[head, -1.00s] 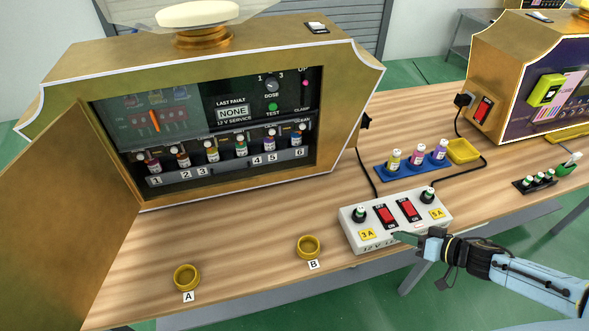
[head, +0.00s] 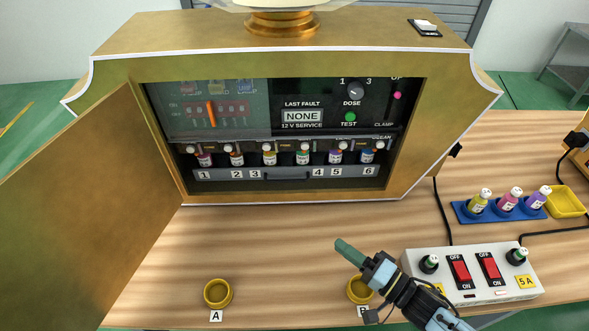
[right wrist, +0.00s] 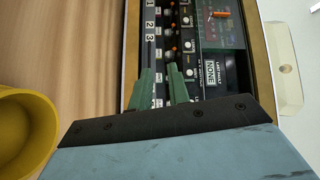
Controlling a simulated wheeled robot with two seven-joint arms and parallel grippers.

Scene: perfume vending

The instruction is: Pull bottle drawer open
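The bottle drawer (head: 220,175) is a dark tray along the bottom of the open gold cabinet's window. Its front carries number labels and a dark bar handle (head: 287,176) at its middle. Several small bottles with white caps stand in a row in it. It looks pushed in. My right gripper (head: 342,247) is over the table in front of the cabinet, below and right of the handle, apart from it. In the right wrist view its two green fingers (right wrist: 160,68) are a little apart with nothing between them; the drawer's numbered front (right wrist: 150,40) lies beyond. My left gripper is out of view.
The cabinet door (head: 85,210) stands open at the left. Yellow ring cups A (head: 217,293) and B (head: 358,290) sit on the table's front, B close to my right arm. A white switch box (head: 470,272) and a blue bottle rack (head: 468,213) are at the right. The table between door and gripper is clear.

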